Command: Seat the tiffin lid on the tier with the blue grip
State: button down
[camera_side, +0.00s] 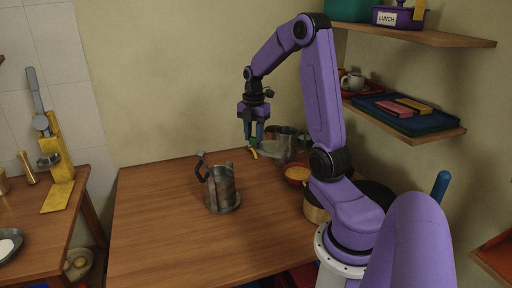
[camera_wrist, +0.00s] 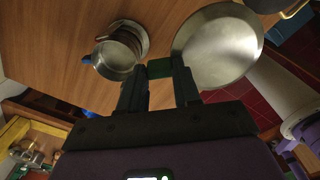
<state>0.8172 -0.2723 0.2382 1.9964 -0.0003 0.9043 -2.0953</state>
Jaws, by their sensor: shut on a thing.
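My gripper (camera_side: 253,141) is above the back of the wooden table, its fingers shut on a small green grip (camera_wrist: 159,68). A round, flat, shiny metal lid (camera_wrist: 218,45) extends from that grip to the right in the wrist view. In the side view the lid (camera_side: 273,147) is a grey disc beside the fingers, partly in front of a metal vessel. A round metal tier (camera_wrist: 116,58) with a blue grip (camera_wrist: 87,59) is at upper left in the wrist view, apart from the lid. I cannot tell surely which side-view vessel it is.
A dark-handled metal vessel (camera_side: 221,186) stands on a round plate at mid-table. Another metal vessel (camera_side: 291,138), a bowl of yellow food (camera_side: 297,173) and a brass pot (camera_side: 315,208) stand back right. Shelves (camera_side: 420,133) flank my arm. The table's front left is clear.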

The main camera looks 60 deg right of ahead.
jog(key=w+a+m, duration=0.2)
jog(key=w+m, duration=0.3)
jog(key=w, duration=1.3)
notch_tip(320, 180, down, 12)
jog(key=shift+d, duration=0.2)
dwell(0.6)
jog(key=c, duration=0.7)
grip_release()
